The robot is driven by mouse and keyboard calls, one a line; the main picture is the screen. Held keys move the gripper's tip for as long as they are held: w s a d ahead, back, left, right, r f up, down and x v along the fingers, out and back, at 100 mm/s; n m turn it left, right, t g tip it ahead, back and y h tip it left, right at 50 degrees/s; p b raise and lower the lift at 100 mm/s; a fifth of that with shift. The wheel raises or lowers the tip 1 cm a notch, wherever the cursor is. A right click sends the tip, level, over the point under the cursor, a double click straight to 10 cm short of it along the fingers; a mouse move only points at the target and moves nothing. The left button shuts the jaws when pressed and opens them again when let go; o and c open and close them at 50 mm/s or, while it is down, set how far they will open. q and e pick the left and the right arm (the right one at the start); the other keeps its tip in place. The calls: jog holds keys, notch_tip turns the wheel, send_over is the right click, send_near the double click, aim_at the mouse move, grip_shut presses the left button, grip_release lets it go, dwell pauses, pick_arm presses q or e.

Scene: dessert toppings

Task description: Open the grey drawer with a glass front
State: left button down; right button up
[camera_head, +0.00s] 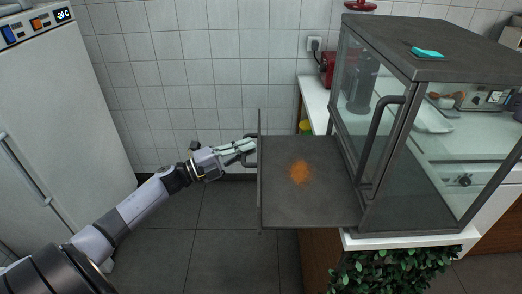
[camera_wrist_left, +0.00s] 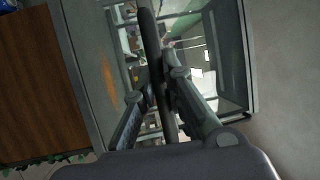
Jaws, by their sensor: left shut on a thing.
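The grey drawer (camera_head: 315,205) is pulled out to the left from the grey glass case, and its flat base shows with an orange-brown patch on it. Its front (camera_head: 260,205) is seen almost edge-on in the head view; the wrist view shows its grey frame (camera_wrist_left: 250,75) around glass. My left gripper (camera_head: 246,149) is at the outer side of this front. In the left wrist view its fingers (camera_wrist_left: 162,90) are shut around the dark bar handle (camera_wrist_left: 148,32). My right gripper is not in view.
The glass case (camera_head: 430,75) stands on a white counter, with a turquoise item (camera_head: 427,52) on top and another dark handle (camera_head: 376,135) on its side. A white fridge (camera_head: 50,120) stands at left. Plants (camera_head: 400,272) are below the case. Floor left of the drawer is clear.

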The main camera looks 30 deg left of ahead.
pick_arm(q)
jog(key=shift+s+a, duration=0.2)
jog(key=c, duration=1.6)
grip_release()
jog(key=shift+c, duration=0.2)
jog(key=v, duration=1.2)
